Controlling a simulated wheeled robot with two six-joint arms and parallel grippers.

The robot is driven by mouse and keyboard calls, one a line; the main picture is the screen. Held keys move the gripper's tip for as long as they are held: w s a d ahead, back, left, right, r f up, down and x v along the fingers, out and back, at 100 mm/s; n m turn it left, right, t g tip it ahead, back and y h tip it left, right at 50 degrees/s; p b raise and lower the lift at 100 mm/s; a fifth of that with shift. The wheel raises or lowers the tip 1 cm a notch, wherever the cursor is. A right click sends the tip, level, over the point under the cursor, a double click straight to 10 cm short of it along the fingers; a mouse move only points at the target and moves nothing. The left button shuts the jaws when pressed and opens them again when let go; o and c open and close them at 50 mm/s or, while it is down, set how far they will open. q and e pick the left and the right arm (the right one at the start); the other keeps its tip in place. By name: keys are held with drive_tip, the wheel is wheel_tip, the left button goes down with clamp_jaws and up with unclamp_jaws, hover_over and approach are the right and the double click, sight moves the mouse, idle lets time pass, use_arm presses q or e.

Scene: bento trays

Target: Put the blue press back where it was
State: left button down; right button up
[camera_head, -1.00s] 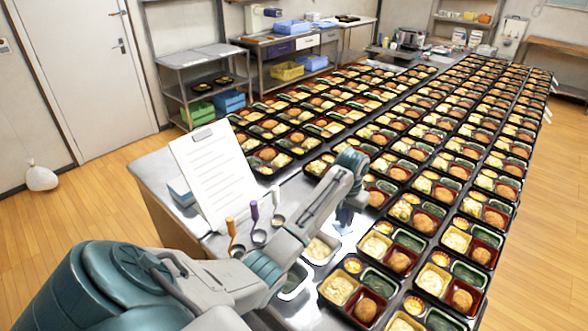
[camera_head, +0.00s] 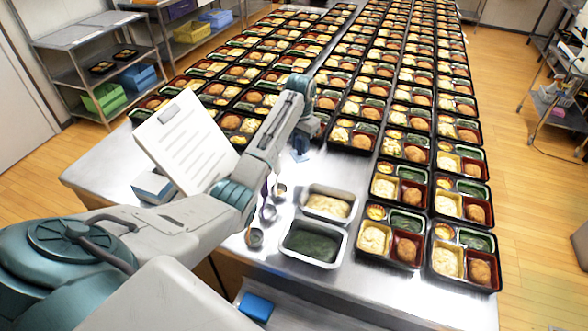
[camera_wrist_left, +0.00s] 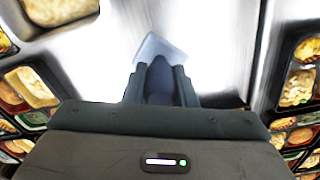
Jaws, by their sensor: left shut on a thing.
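The blue press (camera_wrist_left: 163,48) is in my left gripper (camera_wrist_left: 160,82); the wrist view shows its handle between the two fingers and its pale flat plate beyond them. In the head view the left gripper (camera_head: 301,137) points down over the metal table, with the press (camera_head: 300,155) just below it. The gripper is shut on the press. My arm hides part of the gripper. I cannot tell whether the plate touches the table. My right gripper is not in view.
Rows of filled bento trays (camera_head: 388,239) cover most of the table. A pan of greens (camera_head: 312,243) and a pan of pale food (camera_head: 327,203) stand near the front. A blue block (camera_head: 256,306) shows below the front edge.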

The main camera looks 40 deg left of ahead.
sight(301, 155)
use_arm(q)
drive_tip(key=f, duration=0.2)
drive_tip(key=f+p, duration=0.1)
drive_tip(key=f, duration=0.1)
drive_tip(key=shift+w+d, duration=0.1)
drive_tip(key=shift+d, duration=0.2)
drive_tip(key=shift+f, duration=0.4)
wheel_tip(301, 155, down, 2)
drive_tip(key=shift+a+f+p, duration=0.15)
drive_tip(key=shift+f+p, duration=0.05)
drive_tip(key=shift+p, duration=0.3)
drive_tip(key=shift+f, duration=0.55)
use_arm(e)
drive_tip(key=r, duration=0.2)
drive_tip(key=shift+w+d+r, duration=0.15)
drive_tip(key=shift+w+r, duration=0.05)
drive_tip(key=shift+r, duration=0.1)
use_arm(q)
drive_tip(key=c, duration=1.2)
unclamp_jaws()
drive_tip(key=shift+f, duration=0.1)
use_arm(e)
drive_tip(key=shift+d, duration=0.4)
